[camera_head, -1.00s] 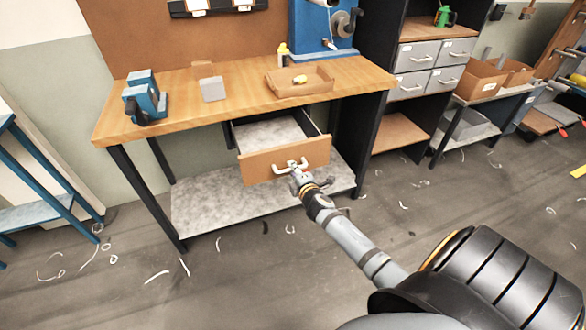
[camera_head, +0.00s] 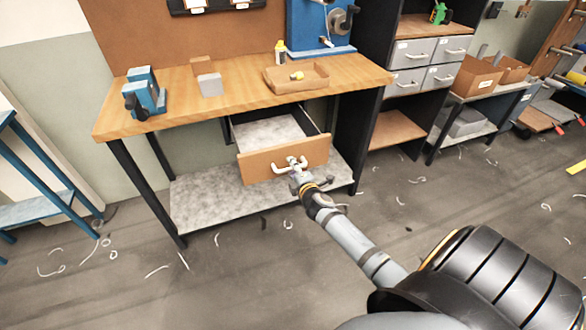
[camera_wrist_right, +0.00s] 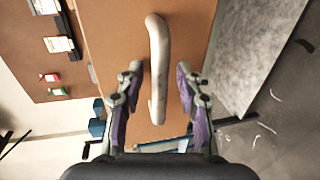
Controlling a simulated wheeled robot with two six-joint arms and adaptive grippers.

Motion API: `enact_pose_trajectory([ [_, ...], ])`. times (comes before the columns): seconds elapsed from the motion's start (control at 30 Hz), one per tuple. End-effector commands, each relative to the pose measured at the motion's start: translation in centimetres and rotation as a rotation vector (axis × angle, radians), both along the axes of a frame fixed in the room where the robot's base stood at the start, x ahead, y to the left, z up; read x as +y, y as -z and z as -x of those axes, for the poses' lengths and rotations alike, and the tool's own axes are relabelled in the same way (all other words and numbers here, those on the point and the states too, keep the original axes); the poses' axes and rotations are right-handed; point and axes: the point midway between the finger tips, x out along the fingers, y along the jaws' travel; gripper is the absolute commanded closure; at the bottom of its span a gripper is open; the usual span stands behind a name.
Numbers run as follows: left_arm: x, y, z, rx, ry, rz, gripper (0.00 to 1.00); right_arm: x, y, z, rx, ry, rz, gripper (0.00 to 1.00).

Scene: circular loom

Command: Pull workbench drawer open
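The workbench (camera_head: 240,101) has a wooden top and black legs. Its drawer (camera_head: 256,167) with a wooden front and grey inside stands pulled out under the top. A pale bar handle (camera_head: 281,168) is on the drawer front; it also shows in the right wrist view (camera_wrist_right: 157,60). My right gripper (camera_head: 296,172) is at the handle. In the right wrist view its two fingers (camera_wrist_right: 160,84) are open, one on each side of the handle's lower part, with gaps between fingers and bar. My left gripper is not in view.
A blue vise (camera_head: 147,94), a small block (camera_head: 210,85) and a shallow tray (camera_head: 318,77) are on the bench top. A grey lower shelf (camera_head: 215,200) lies below the drawer. A shelf unit (camera_head: 398,132) stands at right. The floor in front is clear apart from shavings.

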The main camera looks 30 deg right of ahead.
Motion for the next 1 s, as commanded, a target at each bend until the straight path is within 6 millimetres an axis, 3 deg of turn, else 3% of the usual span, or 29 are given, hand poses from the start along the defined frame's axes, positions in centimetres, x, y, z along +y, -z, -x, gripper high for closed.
enact_pose_trajectory([
  [0.17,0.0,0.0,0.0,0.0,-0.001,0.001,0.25,0.3,-0.2,1.6,0.002,0.0,0.001,0.63],
  [0.4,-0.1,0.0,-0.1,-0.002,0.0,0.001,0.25,1.7,-1.4,7.2,0.004,-0.003,0.002,0.63],
  [0.6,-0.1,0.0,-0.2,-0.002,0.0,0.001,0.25,2.5,-2.2,10.5,0.002,0.0,0.001,0.63],
  [1.0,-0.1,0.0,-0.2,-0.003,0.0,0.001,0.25,2.7,-2.5,11.4,0.0,0.0,0.0,0.63],
])
